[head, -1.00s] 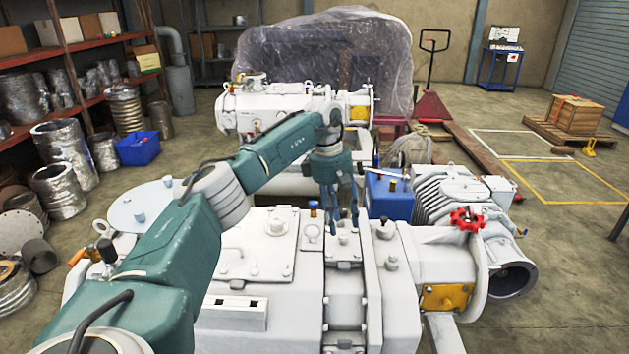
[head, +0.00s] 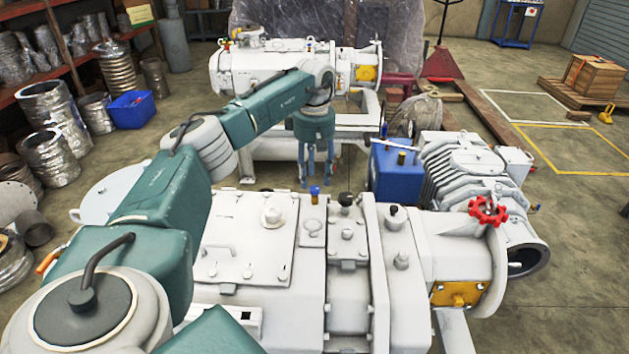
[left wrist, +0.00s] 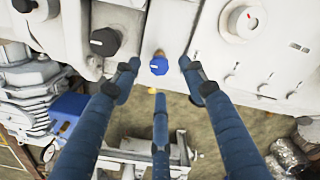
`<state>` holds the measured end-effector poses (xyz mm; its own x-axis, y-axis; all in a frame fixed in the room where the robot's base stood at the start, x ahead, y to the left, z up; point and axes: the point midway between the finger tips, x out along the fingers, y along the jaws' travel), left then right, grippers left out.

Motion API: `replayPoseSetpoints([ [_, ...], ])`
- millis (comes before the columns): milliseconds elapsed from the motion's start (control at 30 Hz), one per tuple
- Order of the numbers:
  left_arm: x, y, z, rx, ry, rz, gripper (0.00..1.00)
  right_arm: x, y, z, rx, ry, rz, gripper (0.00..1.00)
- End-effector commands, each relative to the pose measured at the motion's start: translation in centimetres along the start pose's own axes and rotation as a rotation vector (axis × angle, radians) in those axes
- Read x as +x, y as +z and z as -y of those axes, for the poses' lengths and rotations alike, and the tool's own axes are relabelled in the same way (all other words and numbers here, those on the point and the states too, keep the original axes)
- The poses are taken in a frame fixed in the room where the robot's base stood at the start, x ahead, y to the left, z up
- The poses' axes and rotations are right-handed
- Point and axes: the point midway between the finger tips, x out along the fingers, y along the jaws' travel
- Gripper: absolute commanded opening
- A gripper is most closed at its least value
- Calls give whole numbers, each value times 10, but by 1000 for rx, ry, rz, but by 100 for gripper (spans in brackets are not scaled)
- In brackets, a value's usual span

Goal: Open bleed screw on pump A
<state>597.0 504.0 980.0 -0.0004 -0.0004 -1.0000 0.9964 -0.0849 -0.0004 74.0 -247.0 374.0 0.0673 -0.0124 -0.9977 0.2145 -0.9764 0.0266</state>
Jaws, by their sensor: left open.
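A small screw with a blue cap (head: 314,193) and brass base stands on top of the near grey pump (head: 242,240), at its far edge. It also shows in the left wrist view (left wrist: 159,66). My left gripper (head: 315,180) is open and points down just beyond the screw. In the left wrist view its three blue fingers are spread, with the cap between the two upper tips and no finger visibly touching it. A second pump (head: 250,68) stands behind. I see no label telling which is pump A. My right gripper is not in view.
A black knob (head: 346,199) is right of the blue cap. A red handwheel (head: 487,211) and a blue box (head: 396,172) are on the right side of the machine. A blue bin (head: 131,111) is on the floor at left. Open floor lies between the pumps.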

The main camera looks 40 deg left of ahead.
Motion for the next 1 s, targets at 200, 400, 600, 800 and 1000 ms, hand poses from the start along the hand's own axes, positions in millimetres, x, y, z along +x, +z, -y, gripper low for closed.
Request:
replayPoseSetpoints([
  [200, 27, 1, 0, 0, -1, 1, 43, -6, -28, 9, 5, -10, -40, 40],
  [400, 34, 0, 0, 0, 0, 0, 43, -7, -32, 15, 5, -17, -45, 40],
  [600, 34, 0, 0, 0, 0, 0, 39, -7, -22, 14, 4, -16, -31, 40],
  [800, 34, 0, 0, 0, 0, 0, 0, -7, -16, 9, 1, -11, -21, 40],
  [1000, 33, 0, 0, -5, 1, 0, 0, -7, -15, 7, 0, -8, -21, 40],
])
